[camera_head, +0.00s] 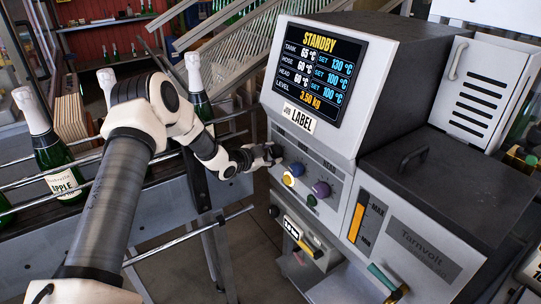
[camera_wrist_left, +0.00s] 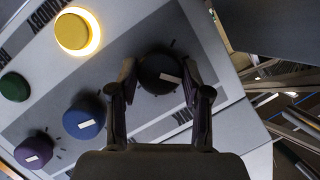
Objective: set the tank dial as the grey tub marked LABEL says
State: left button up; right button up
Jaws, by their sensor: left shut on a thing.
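The tank dial (camera_wrist_left: 161,72) is a dark round knob with a white pointer mark, on the grey control panel of the glue machine. The word TANK shows upside down beside it in the wrist view. My left gripper (camera_head: 272,155) is shut on this dial, one finger on each side; it hides the dial in the head view. The screen (camera_head: 319,70) reads STANDBY, tank 65 °C with set 130 °C, and hose and head set 100 °C. A plate below it (camera_head: 299,117) reads JOB LABEL. I see no grey tub marked LABEL. My right gripper is not in view.
Near the tank dial are a blue knob (camera_wrist_left: 85,118), a purple knob (camera_wrist_left: 34,150), a lit yellow button (camera_wrist_left: 77,31) and a green button (camera_wrist_left: 14,87). Bottles, including one marked APPLE (camera_head: 62,165), stand between rails at left. A dark lid (camera_head: 440,185) is at right.

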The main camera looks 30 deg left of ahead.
pick_arm(q)
jog(key=shift+r, duration=0.1)
jog(key=o, duration=1)
jog(key=shift+w, duration=0.1)
jog(key=shift+c, duration=0.2)
jog(key=shift+o, duration=1)
jog(key=shift+w+d+f, duration=0.1)
jog(key=shift+w+f, duration=0.1)
jog(key=v, duration=1.2)
